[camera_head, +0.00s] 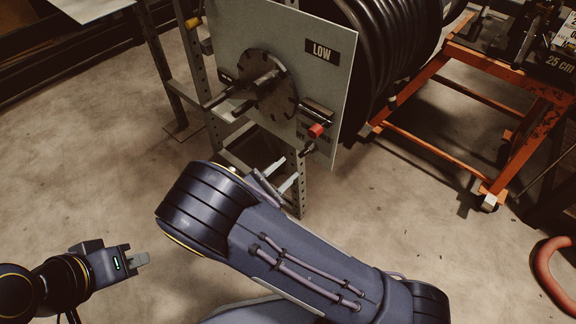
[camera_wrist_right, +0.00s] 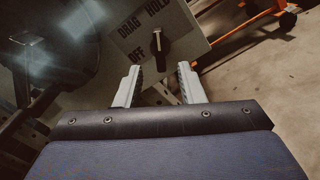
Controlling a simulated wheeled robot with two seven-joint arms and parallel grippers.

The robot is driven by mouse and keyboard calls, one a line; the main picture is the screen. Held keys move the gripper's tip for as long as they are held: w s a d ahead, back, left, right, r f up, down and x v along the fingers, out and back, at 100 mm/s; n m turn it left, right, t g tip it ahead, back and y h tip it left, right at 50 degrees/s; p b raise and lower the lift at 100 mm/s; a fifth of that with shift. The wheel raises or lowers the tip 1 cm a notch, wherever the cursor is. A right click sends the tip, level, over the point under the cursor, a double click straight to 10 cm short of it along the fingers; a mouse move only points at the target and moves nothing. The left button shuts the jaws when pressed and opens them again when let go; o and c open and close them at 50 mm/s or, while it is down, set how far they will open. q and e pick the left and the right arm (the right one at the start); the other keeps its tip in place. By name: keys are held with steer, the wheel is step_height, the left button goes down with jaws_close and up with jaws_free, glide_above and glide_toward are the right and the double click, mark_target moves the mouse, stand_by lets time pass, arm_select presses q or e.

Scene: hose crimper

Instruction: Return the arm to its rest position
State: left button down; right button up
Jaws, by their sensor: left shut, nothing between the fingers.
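My right arm reaches across the middle of the head view. My right gripper (camera_head: 290,170) is just below the lower edge of a grey panel (camera_head: 230,40). In the right wrist view the right gripper (camera_wrist_right: 160,75) is open, its two pale fingers apart with nothing held. A black selector knob (camera_wrist_right: 158,46) on a plate marked DRAG, HOLD and OFF shows beyond and between the fingertips, apparently apart from them. My left gripper (camera_head: 140,260) is shut and empty over the bare floor at the lower left.
An orange wheeled frame (camera_head: 480,120) is at the right. The left floor is clear.

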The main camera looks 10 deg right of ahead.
steer(key=shift+d, duration=0.1)
stand_by(0.3)
steer(key=s+d+r+m+g+y, duration=0.3)
steer(key=s+d+m+g+y, duration=0.5)
steer(key=s+d+m+g, duration=0.4)
steer(key=s+r+m+t+y, duration=0.6)
steer(key=s+r+m+y, duration=0.3)
steer(key=s+r+y, duration=0.1)
step_height(320, 180, up, 35)
steer(key=p, duration=3.4)
steer(key=shift+s+f+t+p, duration=0.15)
steer(key=shift+s+t+p, duration=0.05)
steer(key=shift+t+p, duration=0.15)
